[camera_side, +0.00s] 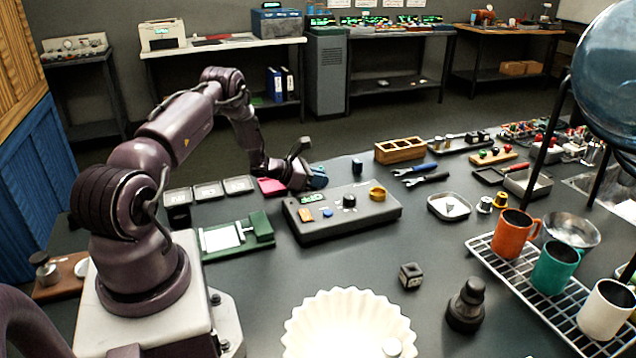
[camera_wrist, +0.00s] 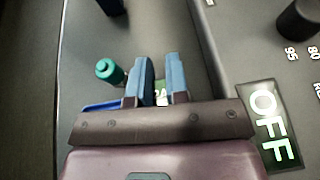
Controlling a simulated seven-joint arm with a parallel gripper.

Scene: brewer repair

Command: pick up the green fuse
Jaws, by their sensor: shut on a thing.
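My gripper (camera_side: 312,176) is low over the bench, behind the grey control box (camera_side: 350,222). In the wrist view its two blue fingers (camera_wrist: 161,78) are close together with a narrow gap. A small green-and-white patch with lettering (camera_wrist: 161,92) shows in that gap. Most of what the fingers hold is hidden, and I cannot tell whether it is the green fuse. A teal-green cylinder (camera_wrist: 110,72) shows just left of the fingers, above a blue edge (camera_wrist: 102,105). A blue piece (camera_side: 318,178) shows by the gripper in the side view.
The control box, with a black knob and a lit OFF display (camera_wrist: 271,122), is close on the right in the wrist view. A dark cylinder (camera_side: 357,166) stands behind it. Pliers (camera_side: 418,175) lie right. A green fixture (camera_side: 237,240) stands left. Bench centre front is partly clear.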

